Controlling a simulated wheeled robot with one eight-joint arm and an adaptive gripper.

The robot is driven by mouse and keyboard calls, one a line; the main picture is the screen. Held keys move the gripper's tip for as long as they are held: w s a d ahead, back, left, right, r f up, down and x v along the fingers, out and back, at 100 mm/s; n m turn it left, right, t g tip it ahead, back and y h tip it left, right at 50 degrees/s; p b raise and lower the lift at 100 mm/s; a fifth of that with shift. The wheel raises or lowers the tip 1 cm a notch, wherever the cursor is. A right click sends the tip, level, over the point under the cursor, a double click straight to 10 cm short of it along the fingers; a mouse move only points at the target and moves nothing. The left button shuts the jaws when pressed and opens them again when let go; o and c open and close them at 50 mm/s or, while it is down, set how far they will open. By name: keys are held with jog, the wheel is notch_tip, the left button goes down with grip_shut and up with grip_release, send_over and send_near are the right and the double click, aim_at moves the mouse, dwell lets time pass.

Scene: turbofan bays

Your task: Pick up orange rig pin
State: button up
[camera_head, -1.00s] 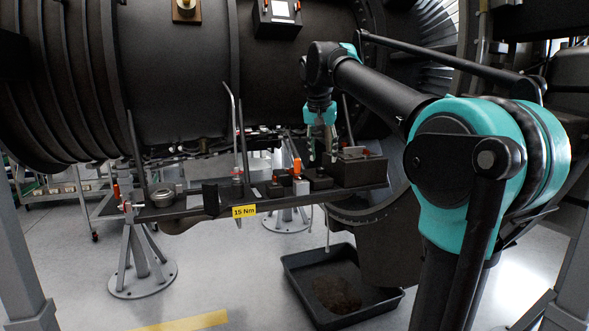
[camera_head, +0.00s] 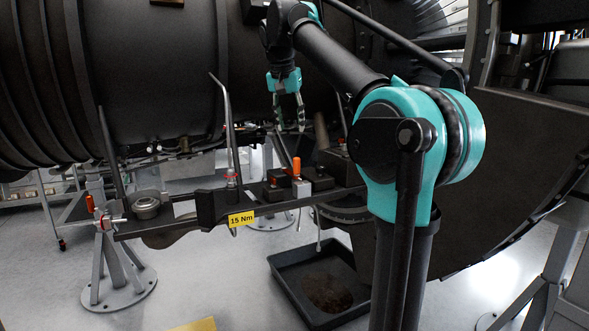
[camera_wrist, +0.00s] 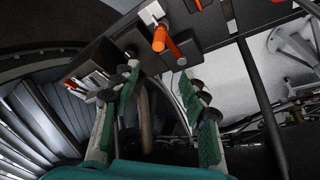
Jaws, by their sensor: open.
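The orange rig pin (camera_head: 297,167) stands upright in a pale block on the dark shelf under the engine. In the wrist view an orange cylinder (camera_wrist: 159,38), apparently the same pin, shows above the space between the fingers. My gripper (camera_head: 290,127) is open and empty, with its fingers pointing down above and behind the shelf, near the pin in the picture but apart from it. In the wrist view the two fingers of my gripper (camera_wrist: 160,78) are spread, and the pin lies beyond their tips.
The dark shelf (camera_head: 275,207) carries a yellow "15 Nm" label (camera_head: 241,219), dark blocks and a round metal cup (camera_head: 146,205). The engine casing (camera_head: 160,80) is close behind. A black tray (camera_head: 290,300) is on the floor.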

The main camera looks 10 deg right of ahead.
aim_at(296, 158)
jog(key=x, duration=0.8)
jog(key=shift+s+x, duration=0.1)
jog(key=shift+x, duration=1.25)
jog(key=shift+s+x, duration=0.15)
jog(key=shift+x, duration=1.2)
jog(key=shift+d, duration=0.1)
grip_shut()
